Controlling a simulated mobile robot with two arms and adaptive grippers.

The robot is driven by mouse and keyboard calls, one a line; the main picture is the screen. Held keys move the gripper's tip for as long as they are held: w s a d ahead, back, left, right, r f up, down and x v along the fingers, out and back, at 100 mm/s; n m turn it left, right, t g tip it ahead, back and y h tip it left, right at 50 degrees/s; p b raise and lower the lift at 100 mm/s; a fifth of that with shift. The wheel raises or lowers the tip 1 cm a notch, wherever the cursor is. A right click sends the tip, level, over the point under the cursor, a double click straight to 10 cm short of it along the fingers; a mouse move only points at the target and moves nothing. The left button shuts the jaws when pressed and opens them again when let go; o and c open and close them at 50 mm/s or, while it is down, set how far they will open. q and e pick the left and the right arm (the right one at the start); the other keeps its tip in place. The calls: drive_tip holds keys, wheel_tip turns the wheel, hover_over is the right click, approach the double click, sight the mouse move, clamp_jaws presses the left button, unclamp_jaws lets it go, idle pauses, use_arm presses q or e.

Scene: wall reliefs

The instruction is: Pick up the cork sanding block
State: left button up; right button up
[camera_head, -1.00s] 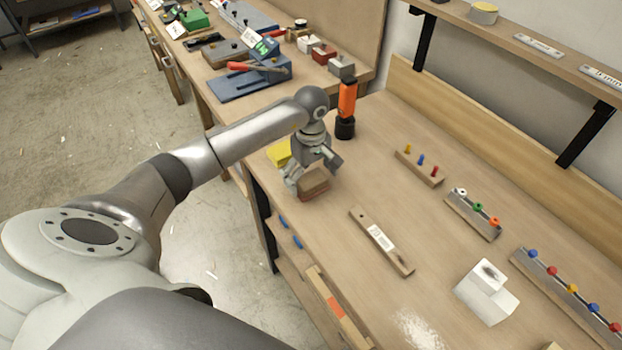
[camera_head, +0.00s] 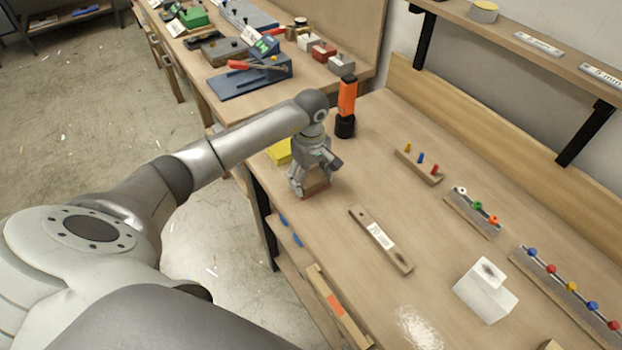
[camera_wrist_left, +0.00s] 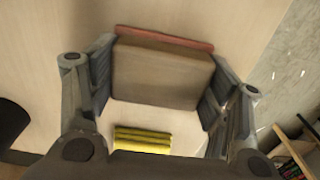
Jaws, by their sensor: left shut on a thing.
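The cork sanding block (camera_head: 317,185) is a brown block with a reddish layer along one side, on the workbench near its front left edge. My left gripper (camera_head: 312,184) is over it from above and shut on it, hiding part of it in the head view. In the left wrist view the block (camera_wrist_left: 162,80) spans the space between the two fingers of my left gripper (camera_wrist_left: 158,90), one finger at each side. Whether the block touches the bench or is slightly above it, I cannot tell. My right gripper is not in view.
A yellow object (camera_head: 280,152) lies close behind the gripper, and an orange and black tool (camera_head: 346,105) stands upright behind it. A wooden bar with a label (camera_head: 381,240) lies to the right. A white block (camera_head: 486,291) and peg racks (camera_head: 472,212) stand farther right.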

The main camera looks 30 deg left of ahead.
sight(310, 176)
use_arm(q)
drive_tip(key=shift+w+r+b, duration=0.1)
drive_tip(key=shift+r+b, duration=0.2)
drive_tip(key=shift+r, duration=0.15)
wheel_tip(310, 176, up, 2)
drive_tip(key=shift+r+b, duration=0.25)
drive_tip(key=shift+b, duration=0.4)
drive_tip(key=s+r, duration=0.1)
drive_tip(key=s+r+b, duration=0.1)
drive_tip(key=s+r, duration=0.2)
drive_tip(key=r, duration=0.1)
drive_tip(key=shift+s+d, duration=0.3)
drive_tip(key=shift+s, duration=0.05)
drive_tip(key=s+d+r+b, duration=0.1)
drive_tip(key=s+r, duration=0.3)
drive_tip(key=s, duration=0.5)
drive_tip(key=shift+s+d+r+b, duration=0.15)
drive_tip(key=shift+d+r+b, duration=0.2)
drive_tip(key=shift+b, duration=0.45)
